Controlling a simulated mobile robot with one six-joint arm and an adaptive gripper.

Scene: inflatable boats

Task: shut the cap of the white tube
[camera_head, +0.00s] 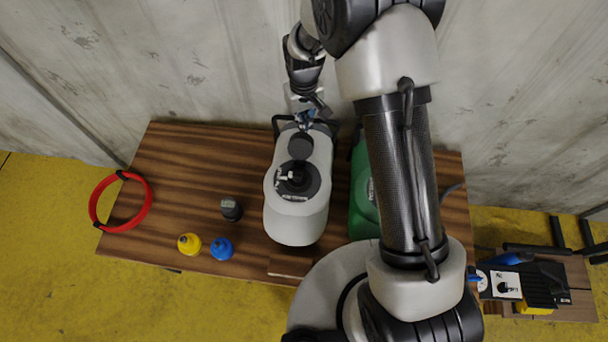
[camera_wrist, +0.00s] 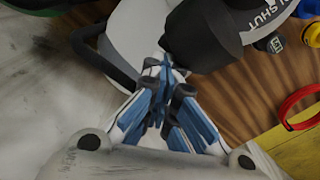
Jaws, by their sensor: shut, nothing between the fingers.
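The white tube (camera_head: 290,228) lies on the wooden table, its valve (camera_head: 294,181) facing up inside a dark lettered collar. The black cap (camera_head: 300,147) stands open on the far side of the valve, swung away from it. The cap is large in the wrist view (camera_wrist: 207,35), and part of the collar with "SHUT" on it (camera_wrist: 262,12) shows behind it. My gripper (camera_head: 304,122) is shut and empty at the far side of the cap. In the wrist view its fingertips (camera_wrist: 164,66) are close beside the cap; I cannot tell whether they touch it.
A green tube (camera_head: 361,195) lies to the right, partly hidden by my arm. A red ring (camera_head: 92,205), a dark fitting (camera_head: 231,210), a yellow fitting (camera_head: 189,244) and a blue fitting (camera_head: 222,249) lie left. A wall rises behind the table (camera_head: 175,165). A lower table (camera_head: 580,300) stands right.

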